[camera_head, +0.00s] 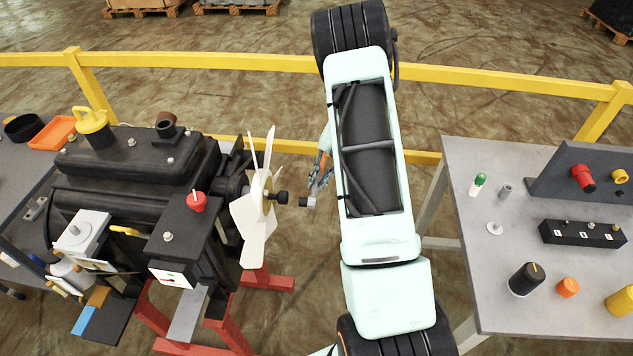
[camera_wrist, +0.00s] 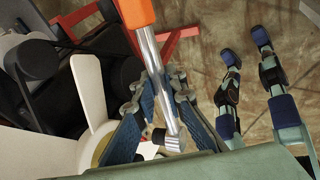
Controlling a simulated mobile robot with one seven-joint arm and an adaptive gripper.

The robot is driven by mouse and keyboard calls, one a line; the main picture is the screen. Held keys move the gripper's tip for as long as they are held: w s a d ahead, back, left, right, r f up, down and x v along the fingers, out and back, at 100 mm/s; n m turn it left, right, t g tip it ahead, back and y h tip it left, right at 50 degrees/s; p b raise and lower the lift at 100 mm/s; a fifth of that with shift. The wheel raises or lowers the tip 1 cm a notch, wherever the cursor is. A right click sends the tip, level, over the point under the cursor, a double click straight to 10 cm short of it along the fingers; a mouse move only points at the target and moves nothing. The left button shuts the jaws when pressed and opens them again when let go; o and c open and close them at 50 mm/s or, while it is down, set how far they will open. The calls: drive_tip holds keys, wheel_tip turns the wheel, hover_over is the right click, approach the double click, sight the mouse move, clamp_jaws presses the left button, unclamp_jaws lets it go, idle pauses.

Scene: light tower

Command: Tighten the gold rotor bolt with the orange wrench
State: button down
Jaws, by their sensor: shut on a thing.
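The orange wrench shows in the wrist view with its orange handle (camera_wrist: 133,12), a bright metal shaft and a grey head (camera_wrist: 175,142). My gripper (camera_wrist: 165,100) is shut on its metal shaft. In the head view my gripper (camera_head: 319,178) is right of the fan, and the grey wrench head (camera_head: 307,201) is beside a dark hub end (camera_head: 282,197). A small gap seems to separate them. The white fan rotor (camera_head: 253,215) has a gold centre (camera_head: 265,200), also partly visible in the wrist view (camera_wrist: 101,148). The bolt itself is not clearly distinguishable.
The black engine (camera_head: 130,190) sits on a red stand (camera_head: 265,281) at left. A grey table (camera_head: 455,180) with caps, knobs and a black switch block (camera_head: 582,234) stands at right. A yellow railing (camera_head: 480,83) runs behind my arm.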

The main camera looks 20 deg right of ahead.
drive_tip(key=shift+w+a+r, duration=0.1)
drive_tip(key=shift+w+a, duration=0.3)
drive_tip(key=shift+a, duration=0.3)
drive_tip(key=shift+w+a+f, duration=0.1)
drive_tip(key=shift+w+a, duration=0.35)
drive_tip(key=shift+a, duration=0.25)
drive_tip(key=shift+w+a+r, duration=0.1)
drive_tip(key=shift+w+a, duration=0.3)
drive_tip(key=shift+a, duration=0.3)
drive_tip(key=shift+w+a, duration=0.45)
drive_tip(key=shift+a, duration=0.35)
idle(0.3)
drive_tip(key=shift+a+f+g+y, duration=0.1)
drive_tip(key=shift+f+g+y, duration=0.3)
drive_tip(key=shift+f, duration=0.05)
drive_tip(key=shift+s+a+f+m+g+y, duration=0.2)
drive_tip(key=shift+f+m+g+y, duration=0.1)
drive_tip(key=shift+f+g+y, duration=0.15)
idle(0.6)
